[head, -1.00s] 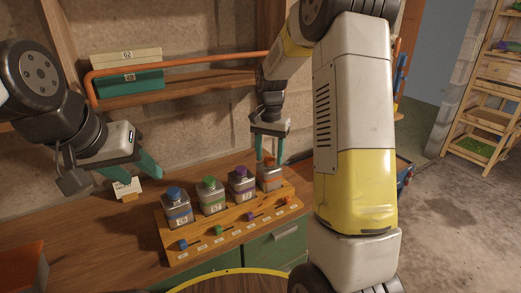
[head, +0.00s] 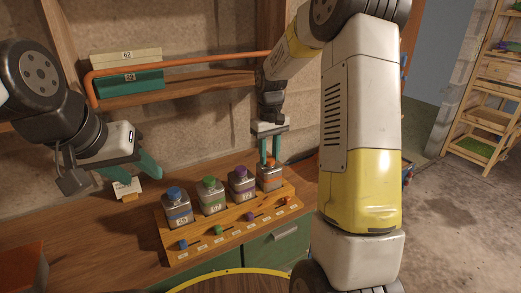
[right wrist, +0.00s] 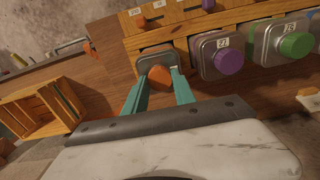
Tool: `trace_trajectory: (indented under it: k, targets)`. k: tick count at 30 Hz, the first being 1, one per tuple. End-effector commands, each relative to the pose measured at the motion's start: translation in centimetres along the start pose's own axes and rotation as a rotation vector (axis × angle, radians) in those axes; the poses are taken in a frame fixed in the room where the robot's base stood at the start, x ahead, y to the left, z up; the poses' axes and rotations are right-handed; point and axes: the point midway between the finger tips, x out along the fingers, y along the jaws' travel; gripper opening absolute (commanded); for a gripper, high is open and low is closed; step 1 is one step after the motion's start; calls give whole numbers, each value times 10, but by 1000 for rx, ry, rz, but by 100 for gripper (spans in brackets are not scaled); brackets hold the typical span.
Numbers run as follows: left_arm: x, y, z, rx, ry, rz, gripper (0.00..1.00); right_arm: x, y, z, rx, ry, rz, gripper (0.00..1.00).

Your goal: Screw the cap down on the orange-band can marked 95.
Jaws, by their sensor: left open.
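The orange-band can (head: 269,181) stands at the right end of the row of cans on the wooden rack; its number is not readable. In the right wrist view the can (right wrist: 148,55) is seen from above. Its orange cap (right wrist: 158,77) sits on top of it, between the fingertips. My right gripper (head: 270,161) points down over the can, its teal fingers shut on the cap, one on each side. How far the cap is threaded cannot be told. My left gripper (head: 120,172) is open and empty, left of the rack, near the wall.
Beside it stand purple-capped (head: 241,184), green-capped (head: 211,196) and blue-capped (head: 177,207) cans. Small coloured pieces sit along the front of the rack (head: 226,236). A card stand (head: 127,190) is under my left gripper. The bench left of the rack is mostly clear.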

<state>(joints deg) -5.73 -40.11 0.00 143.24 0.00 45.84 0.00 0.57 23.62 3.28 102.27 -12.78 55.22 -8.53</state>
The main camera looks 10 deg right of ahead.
Motion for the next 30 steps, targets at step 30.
trace_trajectory:
  k: [30]
  targets:
    - [0, 0, 0, 0, 0, 0, 47, 0, 0, 0, 959, 1, 1, 0]
